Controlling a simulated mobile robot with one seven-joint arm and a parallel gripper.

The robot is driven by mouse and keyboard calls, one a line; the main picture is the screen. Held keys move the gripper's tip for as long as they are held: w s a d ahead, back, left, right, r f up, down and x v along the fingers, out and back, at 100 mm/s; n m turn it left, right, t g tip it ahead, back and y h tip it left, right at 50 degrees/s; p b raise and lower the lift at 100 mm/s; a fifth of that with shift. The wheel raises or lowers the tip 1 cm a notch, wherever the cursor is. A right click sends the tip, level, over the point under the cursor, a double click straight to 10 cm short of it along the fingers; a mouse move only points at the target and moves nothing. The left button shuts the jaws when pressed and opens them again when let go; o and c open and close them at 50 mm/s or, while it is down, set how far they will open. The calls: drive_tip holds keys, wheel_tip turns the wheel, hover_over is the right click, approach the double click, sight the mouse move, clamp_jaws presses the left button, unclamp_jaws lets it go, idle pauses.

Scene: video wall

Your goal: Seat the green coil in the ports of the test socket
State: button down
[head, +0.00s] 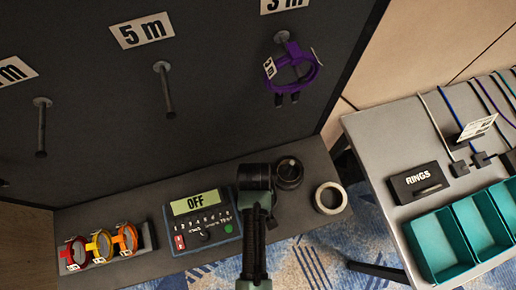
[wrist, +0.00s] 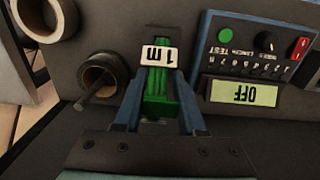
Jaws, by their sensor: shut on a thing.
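The green coil (wrist: 157,104) shows in the wrist view with a white "1 m" tag on it. My gripper (wrist: 159,92) is shut on it, one blue-grey finger on each side. In the head view my gripper (head: 255,192) is over the bench, just right of the tester (head: 207,215), and hides the coil. The tester also shows in the wrist view (wrist: 262,62), upside down, its display reading OFF. I cannot make out the socket's ports. Whether the coil touches anything below is hidden too.
A dark round holder (head: 289,174) and a pale roll (head: 330,198) are right of my gripper. Red, yellow and orange coils (head: 100,244) stand in a rack at left. A purple coil (head: 291,76) hangs on the board. Teal bins (head: 440,246) are on the right table.

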drive_tip(key=shift+f, duration=0.3)
idle(0.4)
drive_tip(key=shift+f, duration=0.3)
drive_tip(key=shift+f+b, duration=0.55)
drive_tip(key=shift+f, duration=0.15)
idle(0.7)
drive_tip(key=shift+f, duration=0.35)
drive_tip(key=shift+f+b, duration=0.3)
idle(0.4)
drive_tip(key=shift+f, duration=0.25)
drive_tip(key=shift+c, duration=2.1)
unclamp_jaws()
